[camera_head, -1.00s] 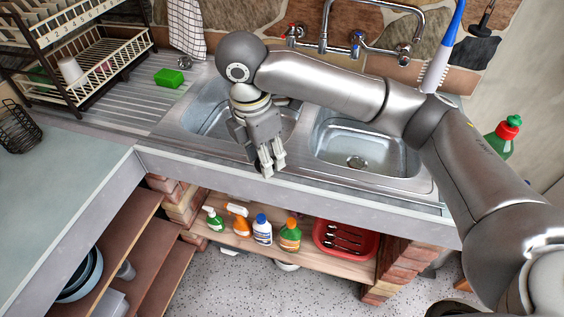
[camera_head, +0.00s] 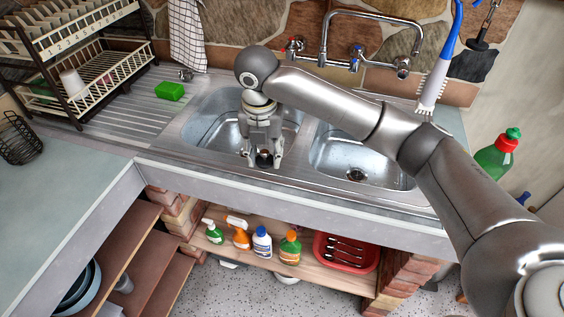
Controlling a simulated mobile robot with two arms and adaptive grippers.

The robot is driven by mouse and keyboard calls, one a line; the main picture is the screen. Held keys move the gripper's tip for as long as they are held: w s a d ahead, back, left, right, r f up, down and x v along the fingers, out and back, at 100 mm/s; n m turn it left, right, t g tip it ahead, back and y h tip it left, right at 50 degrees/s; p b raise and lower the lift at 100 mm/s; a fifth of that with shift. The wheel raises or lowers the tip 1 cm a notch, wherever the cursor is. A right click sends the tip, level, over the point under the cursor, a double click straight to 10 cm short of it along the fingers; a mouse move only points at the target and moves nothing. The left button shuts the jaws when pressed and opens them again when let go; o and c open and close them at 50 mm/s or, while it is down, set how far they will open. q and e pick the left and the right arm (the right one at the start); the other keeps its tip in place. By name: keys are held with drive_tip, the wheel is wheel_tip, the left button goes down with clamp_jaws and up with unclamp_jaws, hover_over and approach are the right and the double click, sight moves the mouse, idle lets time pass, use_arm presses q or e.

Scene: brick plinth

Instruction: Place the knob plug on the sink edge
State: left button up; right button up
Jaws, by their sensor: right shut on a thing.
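My right gripper (camera_head: 264,156) is low over the front rim of the sink (camera_head: 222,163), at the front of the left basin near the divider. Its fingers point down and are shut on a small dark round thing, which I take to be the knob plug (camera_head: 264,159). The fingers hide part of it. I cannot tell whether it touches the rim. My left gripper is not in view.
The right basin (camera_head: 357,160) is empty. A green sponge (camera_head: 170,91) and a small metal item (camera_head: 186,75) lie on the drainboard. A dish rack (camera_head: 85,65) stands at left. The tap (camera_head: 370,45) rises behind the basins, with a blue-handled brush (camera_head: 437,75) to its right.

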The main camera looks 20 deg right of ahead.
drive_tip(key=p, duration=0.1)
hover_over(282, 173)
drive_tip(key=f, duration=0.6)
drive_tip(key=shift+s+a, duration=0.25)
drive_tip(key=f+p, duration=0.1)
drive_tip(key=f, duration=0.2)
drive_tip(key=shift+d+f, duration=0.1)
drive_tip(key=shift+d, duration=0.1)
drive_tip(key=shift+w+f, duration=0.1)
drive_tip(key=shift+f, duration=0.1)
drive_tip(key=shift+f, duration=0.15)
drive_tip(key=o, duration=0.9)
drive_tip(key=shift+o, duration=0.3)
wheel_tip(282, 173, up, 12)
drive_tip(key=s+b, duration=0.1)
drive_tip(key=shift+s+a, duration=0.2)
drive_tip(key=shift+a, duration=0.1)
